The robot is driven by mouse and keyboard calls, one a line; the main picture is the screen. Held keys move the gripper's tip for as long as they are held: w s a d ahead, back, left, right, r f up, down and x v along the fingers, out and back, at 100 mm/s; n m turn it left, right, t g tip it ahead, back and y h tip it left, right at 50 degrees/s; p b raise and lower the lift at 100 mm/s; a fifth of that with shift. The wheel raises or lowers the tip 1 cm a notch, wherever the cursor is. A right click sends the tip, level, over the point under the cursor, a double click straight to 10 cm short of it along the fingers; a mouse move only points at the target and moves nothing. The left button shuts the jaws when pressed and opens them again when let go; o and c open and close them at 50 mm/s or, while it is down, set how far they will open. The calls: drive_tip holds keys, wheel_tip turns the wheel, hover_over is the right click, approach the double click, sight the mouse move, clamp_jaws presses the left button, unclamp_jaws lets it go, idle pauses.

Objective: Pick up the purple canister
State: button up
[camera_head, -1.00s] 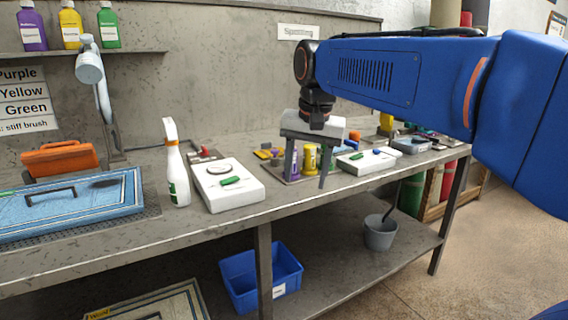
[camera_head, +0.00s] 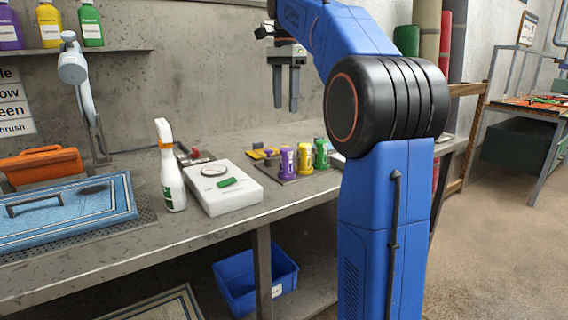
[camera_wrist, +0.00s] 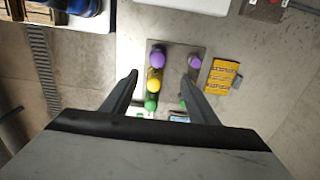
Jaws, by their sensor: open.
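The purple canister (camera_head: 286,163) stands upright on a small grey tray (camera_head: 305,172) on the bench, at the left end of a row with a yellow canister (camera_head: 305,159) and a green canister (camera_head: 321,153). In the wrist view two purple round tops show, one at the end of the left row (camera_wrist: 158,59) and one to its right (camera_wrist: 194,62). My gripper (camera_head: 286,108) is open and empty, pointing down, well above the purple canister. In the wrist view its fingers (camera_wrist: 162,75) frame the tray area.
A white box with a dial and green item (camera_head: 225,187) and a spray bottle (camera_head: 170,170) stand left of the canisters. A yellow sponge-like block (camera_wrist: 222,76) lies beside the tray. Similar purple, yellow and green bottles stand on the wall shelf (camera_head: 120,52).

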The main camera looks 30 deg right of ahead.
sight(287, 148)
wheel_tip(287, 148, down, 12)
drive_tip(key=shift+r, duration=0.1)
drive_tip(key=shift+s+f, duration=0.2)
drive_tip(key=shift+f, duration=1.1)
drive_tip(key=shift+s+f, duration=0.2)
drive_tip(key=shift+f, duration=1.1)
drive_tip(key=c, duration=1.2)
